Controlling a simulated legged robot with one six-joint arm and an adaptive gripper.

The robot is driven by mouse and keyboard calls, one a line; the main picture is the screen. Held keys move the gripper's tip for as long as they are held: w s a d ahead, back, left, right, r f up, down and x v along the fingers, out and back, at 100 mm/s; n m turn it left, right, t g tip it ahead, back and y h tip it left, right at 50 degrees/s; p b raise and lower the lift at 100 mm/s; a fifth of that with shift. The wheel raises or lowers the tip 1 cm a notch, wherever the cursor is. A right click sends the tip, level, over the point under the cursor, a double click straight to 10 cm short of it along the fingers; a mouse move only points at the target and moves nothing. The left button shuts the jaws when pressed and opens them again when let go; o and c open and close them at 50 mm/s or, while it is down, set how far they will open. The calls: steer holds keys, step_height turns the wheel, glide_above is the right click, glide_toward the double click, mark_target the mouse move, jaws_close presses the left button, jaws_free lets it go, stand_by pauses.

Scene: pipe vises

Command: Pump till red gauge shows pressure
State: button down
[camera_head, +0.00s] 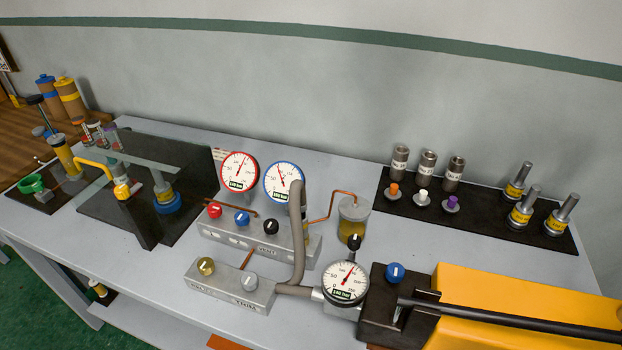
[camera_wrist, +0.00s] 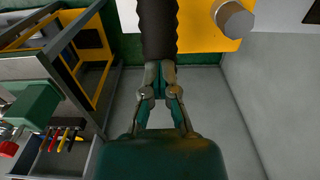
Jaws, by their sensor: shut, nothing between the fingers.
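The red-rimmed gauge (camera_head: 240,171) stands upright on a grey valve block, its needle pointing up and slightly right of the top. Its green readout is too small to read surely. A blue-rimmed gauge (camera_head: 284,182) is beside it, and a dark-rimmed gauge (camera_head: 346,283) is nearer. The yellow pump (camera_head: 540,303) lies at right with a long black lever (camera_head: 510,320) along it. My gripper (camera_wrist: 160,72) shows only in the wrist view, fingers together and empty. A black ribbed grip (camera_wrist: 157,28) is just beyond the fingertips; whether they touch is unclear.
Valve blocks (camera_head: 232,287) with coloured knobs and a grey hose (camera_head: 297,235) fill the bench middle. A black tray (camera_head: 475,208) with fittings is behind at right; a dark press plate is at left. The wrist view shows a toolbox (camera_wrist: 50,157) at lower left.

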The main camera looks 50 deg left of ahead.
steer(key=shift+w+d+f, duration=0.1)
steer(key=shift+d+f, duration=0.05)
steer(key=shift+f, duration=2.2)
steer(key=r, duration=0.7)
steer(key=shift+s+a+r, duration=0.15)
steer(key=shift+s+a, duration=0.05)
steer(key=shift+a, duration=0.1)
step_height(320, 180, up, 8)
steer(key=s+a, duration=0.1)
steer(key=shift+a, duration=0.4)
steer(key=shift+s, duration=0.1)
steer(key=shift+w+d+f, duration=0.15)
steer(key=shift+d+f, duration=0.05)
steer(key=shift+f, duration=0.8)
steer(key=shift+w+d+f, duration=0.1)
steer(key=shift+d+f, duration=0.15)
steer(key=shift+f, duration=0.7)
steer(key=shift+w+d+f, duration=0.15)
steer(key=shift+d+f, duration=0.05)
steer(key=shift+f, duration=0.8)
